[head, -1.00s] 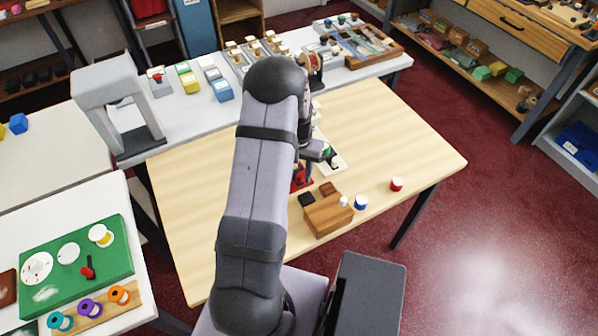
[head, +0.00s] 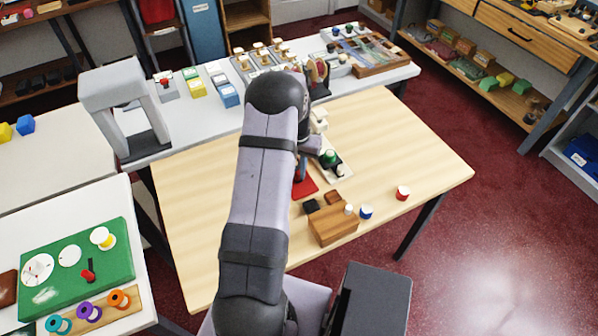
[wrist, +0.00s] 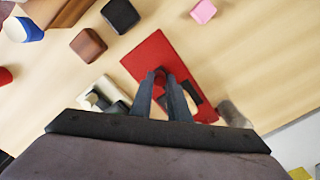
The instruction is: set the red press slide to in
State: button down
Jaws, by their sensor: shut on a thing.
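The red press slide shows as a flat red plate (wrist: 150,50) in the wrist view, lying on the wooden table. My gripper (wrist: 161,78) is over it, its two dark fingers close together on a small red knob (wrist: 160,82) of the slide. A dark and pale patch on the plate shows just right of the fingers. The fingers and wrist hide part of the plate, so I cannot tell how far in the slide sits. In the head view part of the red plate (head: 304,187) shows beside my arm, which hides most of the gripper.
A wooden block (head: 333,228), a dark block (head: 311,206), and blue (head: 366,212) and red (head: 403,193) white-topped pieces stand near the table's front right. A white plate with a green knob (head: 329,157) lies close by the gripper. The table's left side is clear.

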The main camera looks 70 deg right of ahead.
jog(key=c, duration=1.7)
grip_release()
jog(key=shift+r, duration=0.15)
jog(key=shift+r+b, duration=1.2)
jog(key=shift+r, duration=2.35)
